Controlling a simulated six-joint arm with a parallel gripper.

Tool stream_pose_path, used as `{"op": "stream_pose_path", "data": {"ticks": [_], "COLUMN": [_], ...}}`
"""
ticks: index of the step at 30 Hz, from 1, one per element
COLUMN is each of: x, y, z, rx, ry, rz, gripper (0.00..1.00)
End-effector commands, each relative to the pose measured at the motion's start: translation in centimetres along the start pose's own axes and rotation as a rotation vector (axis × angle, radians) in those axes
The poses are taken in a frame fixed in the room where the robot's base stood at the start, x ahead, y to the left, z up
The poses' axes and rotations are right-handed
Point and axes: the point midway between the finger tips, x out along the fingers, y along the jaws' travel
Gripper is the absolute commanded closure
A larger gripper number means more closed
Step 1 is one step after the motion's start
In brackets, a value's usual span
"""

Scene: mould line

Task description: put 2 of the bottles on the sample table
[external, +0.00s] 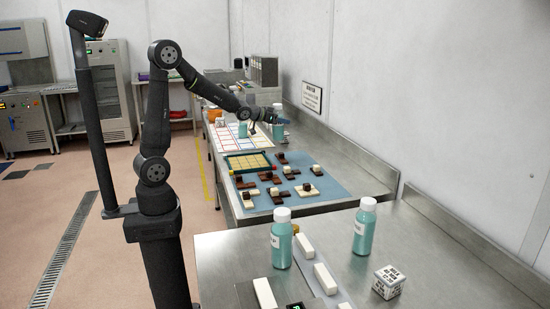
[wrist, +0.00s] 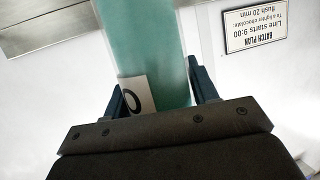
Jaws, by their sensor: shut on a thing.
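In the wrist view a teal bottle (wrist: 150,50) with a white label stands between the dark fingers of my gripper (wrist: 160,95), which is shut on it. In the external view my gripper (external: 270,117) is at the far end of the benches, beside a teal bottle (external: 278,131) that appears to be the held one. Another small teal bottle (external: 243,130) shows just left of it. Two white-capped teal bottles stand upright on the near steel table, one left (external: 281,247) and one right (external: 363,232). Whether the held bottle touches the surface is not clear.
A blue mat (external: 325,197) with brown and cream blocks and a gridded tray (external: 248,163) lies on the middle bench. White blocks (external: 325,279) and a printed cube (external: 388,282) are on the near table. A wall sign (external: 312,96) hangs behind the bench.

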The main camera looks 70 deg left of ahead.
Motion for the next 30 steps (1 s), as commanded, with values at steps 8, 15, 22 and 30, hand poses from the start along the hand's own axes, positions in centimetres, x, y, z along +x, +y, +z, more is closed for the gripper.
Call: {"op": "stream_pose_path", "data": {"ticks": [8, 15, 22, 30], "x": [2.0, 1.9, 1.8, 2.5], "y": [-13.2, -20.9, -23.1, -23.1], "z": [1.3, 2.8, 3.5, 5.8], "rx": [-0.049, -0.079, -0.090, -0.092], "ry": [-0.007, -0.018, -0.022, -0.026], "rz": [-0.138, -0.209, -0.228, -0.228], "gripper": [0.85, 0.85, 0.85, 0.85]}}
